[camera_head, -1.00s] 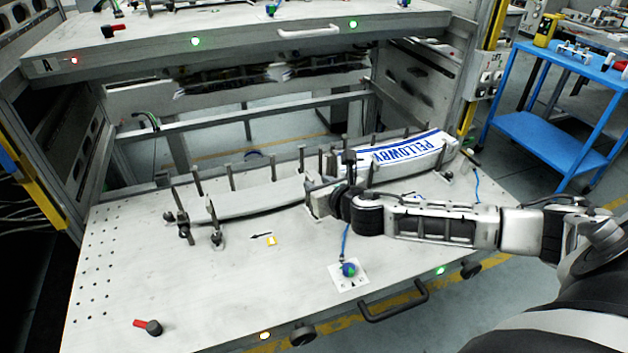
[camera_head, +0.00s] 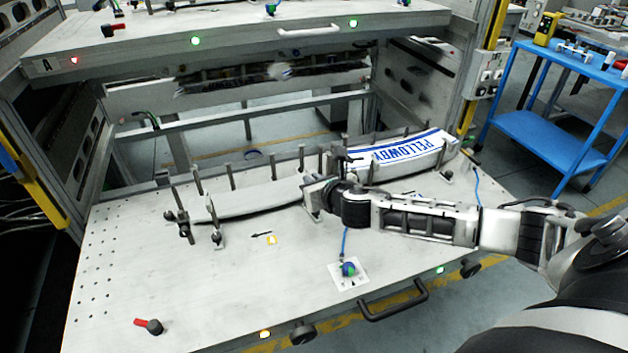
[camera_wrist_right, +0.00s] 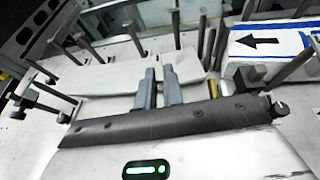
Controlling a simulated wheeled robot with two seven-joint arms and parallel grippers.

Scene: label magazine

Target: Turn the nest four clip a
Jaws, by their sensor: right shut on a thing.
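My right gripper (camera_head: 314,192) reaches in from the right to the middle of the pulled-out shelf (camera_head: 120,265), at the right end of the left pale curved strip (camera_head: 255,200). In the right wrist view its two grey fingers (camera_wrist_right: 160,88) stand close together in front of that pale strip. They are shut on a small part, seemingly a clip, which the fingers hide. Other dark clips with knobs (camera_head: 184,228) stand at the strip's left end. In the wrist view a dark knob (camera_wrist_right: 278,108) shows right of the fingers. My left gripper is out of view.
A blue-and-white PELLOWBY label (camera_head: 400,150) lies in the nest to the right. Several upright posts (camera_head: 232,177) line the nests. The shelf's left front is mostly clear. An upper shelf (camera_head: 240,32) overhangs behind.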

